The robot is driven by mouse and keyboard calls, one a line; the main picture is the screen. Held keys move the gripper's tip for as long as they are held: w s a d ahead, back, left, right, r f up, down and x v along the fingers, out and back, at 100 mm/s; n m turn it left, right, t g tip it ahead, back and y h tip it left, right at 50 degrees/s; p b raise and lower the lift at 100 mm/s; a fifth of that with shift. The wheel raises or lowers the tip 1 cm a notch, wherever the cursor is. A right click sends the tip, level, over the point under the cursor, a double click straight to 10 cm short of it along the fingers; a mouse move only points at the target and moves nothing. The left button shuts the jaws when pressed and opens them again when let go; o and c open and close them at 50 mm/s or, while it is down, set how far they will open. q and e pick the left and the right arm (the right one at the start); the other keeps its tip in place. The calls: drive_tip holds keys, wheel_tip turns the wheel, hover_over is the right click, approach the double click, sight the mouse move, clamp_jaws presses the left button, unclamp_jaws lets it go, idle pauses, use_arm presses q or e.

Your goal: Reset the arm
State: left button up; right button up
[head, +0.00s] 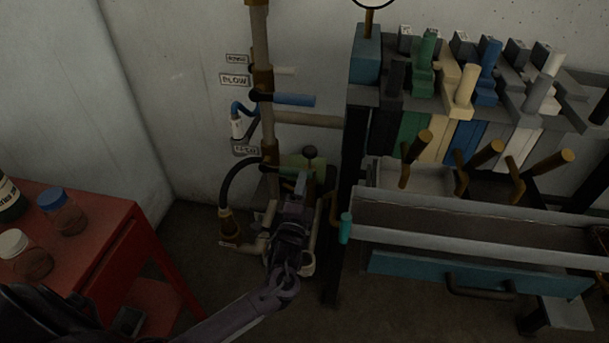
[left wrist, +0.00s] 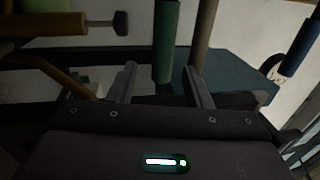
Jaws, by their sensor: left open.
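My left arm reaches in from the bottom of the head view. My left gripper (head: 301,184) is in front of the low pipework, beside a green part with a dark round knob (head: 310,152). In the left wrist view the two fingers (left wrist: 160,88) stand apart. A green cylindrical handle (left wrist: 166,40) shows between and beyond them; I cannot tell whether it touches either finger. Nothing is clearly held. My right gripper is not in view.
A vertical pipe (head: 262,60) carries a blue lever (head: 293,100). A rack of coloured levers (head: 450,75) and a grey trough (head: 470,222) stand right. A red table (head: 95,232) with jars is left. Bare floor (head: 195,225) lies between.

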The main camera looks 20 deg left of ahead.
use_arm(q)
drive_tip(key=shift+s+d+f, duration=0.15)
drive_tip(key=shift+s, duration=0.55)
